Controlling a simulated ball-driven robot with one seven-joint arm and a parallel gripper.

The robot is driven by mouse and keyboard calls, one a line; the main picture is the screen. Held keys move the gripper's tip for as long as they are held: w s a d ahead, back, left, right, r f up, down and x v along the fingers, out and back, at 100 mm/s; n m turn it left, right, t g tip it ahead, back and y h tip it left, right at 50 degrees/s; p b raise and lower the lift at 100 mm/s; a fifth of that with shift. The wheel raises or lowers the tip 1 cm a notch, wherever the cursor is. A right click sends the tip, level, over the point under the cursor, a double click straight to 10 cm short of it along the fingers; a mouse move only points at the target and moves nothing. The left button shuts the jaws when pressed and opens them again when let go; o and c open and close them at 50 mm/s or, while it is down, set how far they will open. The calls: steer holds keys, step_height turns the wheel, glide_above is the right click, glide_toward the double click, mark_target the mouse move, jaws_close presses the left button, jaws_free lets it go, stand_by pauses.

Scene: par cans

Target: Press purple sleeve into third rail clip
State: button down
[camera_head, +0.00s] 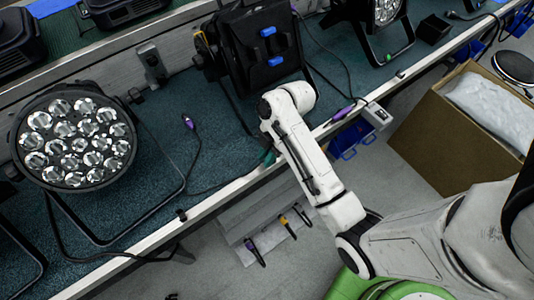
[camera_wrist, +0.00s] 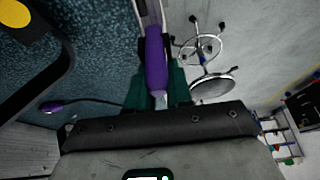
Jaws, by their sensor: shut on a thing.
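A purple sleeve (camera_wrist: 156,62) stands between the two dark green fingers of my gripper (camera_wrist: 159,88) in the wrist view. The fingers are shut on it, and it lies along the pale bench edge rail. In the head view my arm hides most of the gripper; a green fingertip (camera_head: 268,157) shows at the bench rail (camera_head: 228,187). Whether the held sleeve sits in a clip cannot be seen. A dark clip (camera_head: 181,214) shows on the rail to the left, and another (camera_head: 400,75) to the right. A second purple sleeve (camera_head: 343,112) lies at the rail, right of my arm.
A cable with a purple end (camera_head: 188,122) lies on the blue mat, also in the wrist view (camera_wrist: 52,107). A par can (camera_head: 75,140) stands at left; a black fixture (camera_head: 262,50) stands behind my arm. A cardboard box (camera_head: 430,140) is at right. Several tagged items lie below the rail.

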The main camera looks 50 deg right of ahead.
steer(key=shift+f, duration=0.3)
stand_by(0.5)
steer(key=shift+p, duration=0.65)
stand_by(1.1)
steer(key=shift+f+b, duration=0.45)
steer(key=shift+f, duration=0.35)
stand_by(0.6)
steer(key=shift+s+d+f, duration=0.1)
steer(key=shift+s+f, duration=0.2)
steer(key=shift+f, duration=0.1)
stand_by(0.3)
steer(key=c, duration=1.1)
jaws_free()
steer(key=shift+o, duration=0.7)
steer(key=p+v, duration=0.1)
steer(key=v, duration=0.2)
steer(key=p+v, duration=0.1)
steer(key=v, duration=0.2)
steer(key=p+v, duration=0.1)
steer(key=v, duration=0.3)
steer(key=shift+w+a+r, duration=0.15)
steer(key=shift+w+a, duration=0.05)
steer(key=shift+a, duration=0.05)
steer(key=shift+p+v, duration=0.75)
steer(key=shift+p, duration=0.15)
